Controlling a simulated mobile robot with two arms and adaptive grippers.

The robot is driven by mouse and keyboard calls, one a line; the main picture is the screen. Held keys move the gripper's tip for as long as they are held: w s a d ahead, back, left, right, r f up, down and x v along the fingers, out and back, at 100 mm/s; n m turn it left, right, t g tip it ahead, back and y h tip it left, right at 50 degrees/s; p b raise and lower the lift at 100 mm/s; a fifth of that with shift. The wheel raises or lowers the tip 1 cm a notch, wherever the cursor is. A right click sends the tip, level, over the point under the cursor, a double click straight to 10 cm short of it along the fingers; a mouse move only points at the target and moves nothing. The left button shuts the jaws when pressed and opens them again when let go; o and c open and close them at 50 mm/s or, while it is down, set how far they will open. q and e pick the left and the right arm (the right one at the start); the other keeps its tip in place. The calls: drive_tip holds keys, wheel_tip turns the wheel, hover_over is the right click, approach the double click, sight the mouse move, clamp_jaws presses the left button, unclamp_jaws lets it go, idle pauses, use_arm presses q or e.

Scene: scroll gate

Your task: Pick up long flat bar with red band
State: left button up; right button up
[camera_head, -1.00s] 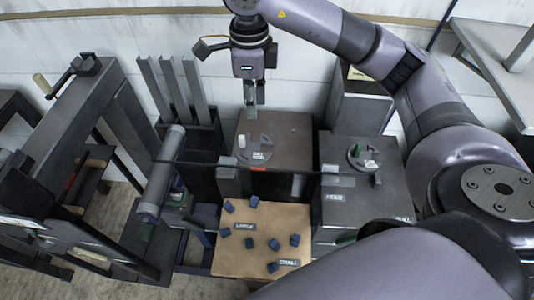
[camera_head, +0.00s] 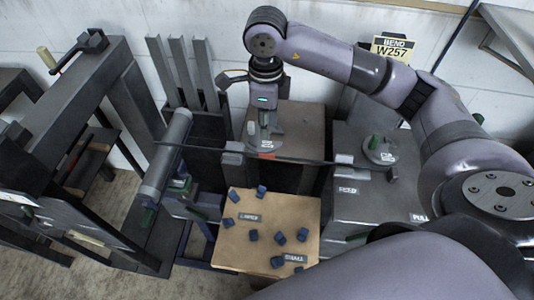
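The long flat bar (camera_head: 310,161) is thin and dark and lies nearly level across the scene. It runs from beside a grey roller at the left to the block on the right cabinet. Its red band (camera_head: 267,156) shows near the middle. My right gripper (camera_head: 265,146) points down just above or behind the red band. Its fingertips are small and overlap the round fitting behind, so I cannot tell whether they are open or touch the bar. My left gripper is not in view.
A tan board (camera_head: 240,257) with several small dark blue blocks lies in front of the bar. A grey roller (camera_head: 166,155) and upright grey posts (camera_head: 181,75) stand at the left. A dark cabinet (camera_head: 365,213) with a round dial stands at the right.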

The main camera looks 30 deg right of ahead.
hover_over(267, 156)
wheel_tip(267, 156, down, 5)
drive_tip(key=shift+w+f+p, duration=0.1)
drive_tip(key=shift+f+p, duration=0.05)
drive_tip(key=shift+p, duration=0.3)
wheel_tip(267, 156, down, 5)
drive_tip(key=shift+d+r+p, duration=0.1)
drive_tip(key=shift+d+p, duration=0.05)
drive_tip(key=shift+p, duration=0.9)
drive_tip(key=shift+f, duration=0.35)
drive_tip(key=shift+c, duration=0.3)
clamp_jaws()
